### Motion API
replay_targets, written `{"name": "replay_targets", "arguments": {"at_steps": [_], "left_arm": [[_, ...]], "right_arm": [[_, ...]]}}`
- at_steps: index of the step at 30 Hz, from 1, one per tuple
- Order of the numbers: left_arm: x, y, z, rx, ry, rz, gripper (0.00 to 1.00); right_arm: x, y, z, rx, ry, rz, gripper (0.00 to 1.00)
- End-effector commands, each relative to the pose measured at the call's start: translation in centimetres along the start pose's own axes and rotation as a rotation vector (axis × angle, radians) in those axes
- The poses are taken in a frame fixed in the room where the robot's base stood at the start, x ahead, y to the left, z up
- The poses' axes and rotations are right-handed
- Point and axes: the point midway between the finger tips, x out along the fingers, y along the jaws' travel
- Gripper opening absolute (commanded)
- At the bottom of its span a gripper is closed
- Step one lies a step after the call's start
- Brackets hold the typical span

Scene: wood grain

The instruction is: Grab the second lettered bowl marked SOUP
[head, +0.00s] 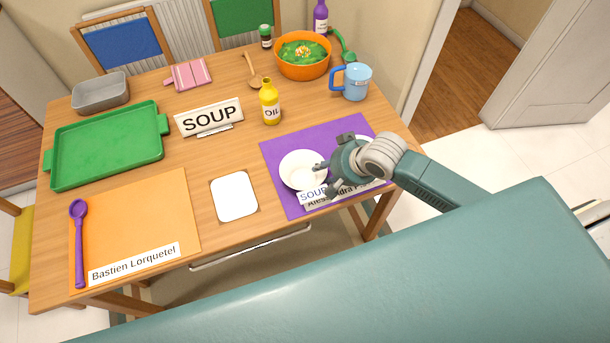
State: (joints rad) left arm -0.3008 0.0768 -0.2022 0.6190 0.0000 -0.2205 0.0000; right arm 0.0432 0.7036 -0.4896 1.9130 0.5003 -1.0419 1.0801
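A white bowl (297,168) stands on the left part of the purple placemat (283,149). A label reading SOUP (312,194) shows at its front. My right gripper (323,179) is at the bowl's right side, its fingers spread apart near the rim. Whether they touch the bowl I cannot tell. A bit of another white item shows behind the gripper, mostly hidden. A larger SOUP sign (209,118) stands at the middle back of the table. My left gripper is not in view.
A name card (345,196), partly hidden, stands at the purple mat's front edge. A white card (234,195) lies left of the mat. An oil bottle (270,106), blue mug (356,82) and orange bowl (302,67) stand behind. A green tray (105,143) is left.

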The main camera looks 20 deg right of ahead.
Motion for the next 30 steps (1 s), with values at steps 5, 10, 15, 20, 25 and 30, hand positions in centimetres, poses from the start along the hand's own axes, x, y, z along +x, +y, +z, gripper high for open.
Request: {"name": "replay_targets", "arguments": {"at_steps": [5,10,15,20,25,30], "left_arm": [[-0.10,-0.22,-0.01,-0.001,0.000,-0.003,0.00],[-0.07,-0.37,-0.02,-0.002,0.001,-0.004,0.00],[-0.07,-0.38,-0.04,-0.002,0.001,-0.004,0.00],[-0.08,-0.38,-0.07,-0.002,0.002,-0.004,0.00],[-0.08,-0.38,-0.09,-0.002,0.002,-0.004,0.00],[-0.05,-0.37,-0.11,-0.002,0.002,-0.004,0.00]], "right_arm": [[1.24,0.06,0.01,-0.001,0.000,0.001,0.30],[1.26,0.08,0.04,-0.001,0.000,0.001,0.30],[1.24,0.09,0.04,-0.001,0.000,0.001,0.00],[1.20,0.01,-0.03,-0.001,0.002,-0.001,0.00],[1.19,0.02,-0.02,-0.001,0.001,-0.001,0.00],[0.72,-0.23,-0.29,-0.002,0.003,-0.002,0.00]]}}
